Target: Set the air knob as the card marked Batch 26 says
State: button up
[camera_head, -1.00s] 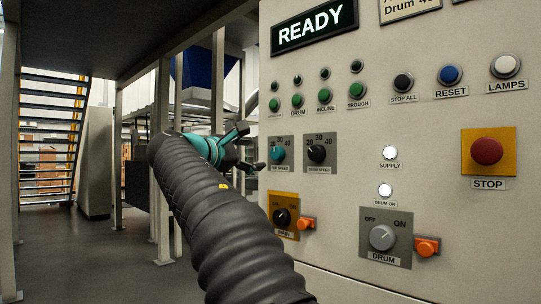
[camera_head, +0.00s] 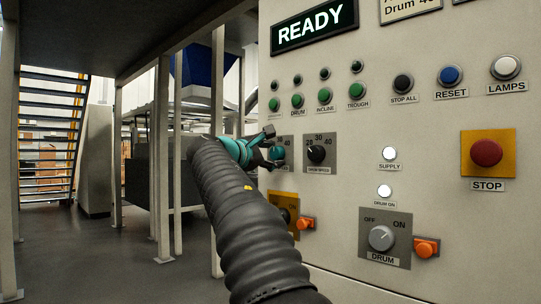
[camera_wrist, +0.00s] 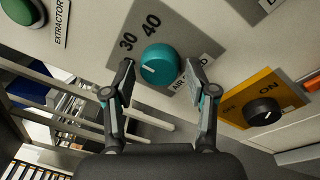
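The air knob is a round teal knob (camera_wrist: 160,66) on a grey plate with a dial scale; it also shows in the head view (camera_head: 277,153), partly behind my gripper. In the wrist view 30 and 40 are readable, and the rest of the scale is behind my left finger. The knob's white mark points left, toward that finger. My gripper (camera_wrist: 160,75) is open, one finger on each side of the knob, with gaps showing; it also shows in the head view (camera_head: 272,148). No card marked Batch 26 is readable in these frames.
The drum speed knob (camera_head: 316,154) is close on the right. The main switch (camera_wrist: 264,112) on its yellow plate is just below. Green buttons (camera_head: 297,101) are above. The red stop button (camera_head: 486,152) is far right. The display reads READY (camera_head: 313,28).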

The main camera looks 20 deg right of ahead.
jog(key=c, duration=0.7)
jog(key=shift+m, duration=0.4)
jog(key=m+b, duration=0.1)
jog(key=m, duration=0.1)
jog(key=shift+f+m+h+b, duration=0.15)
jog(key=shift+m+h+b, duration=0.15)
jog(key=shift+m, duration=0.1)
jog(key=m+b, duration=0.1)
jog(key=m, duration=0.4)
jog(key=shift+m+h+b, duration=0.4)
jog(key=o, duration=1.1)
jog(key=shift+w, duration=0.1)
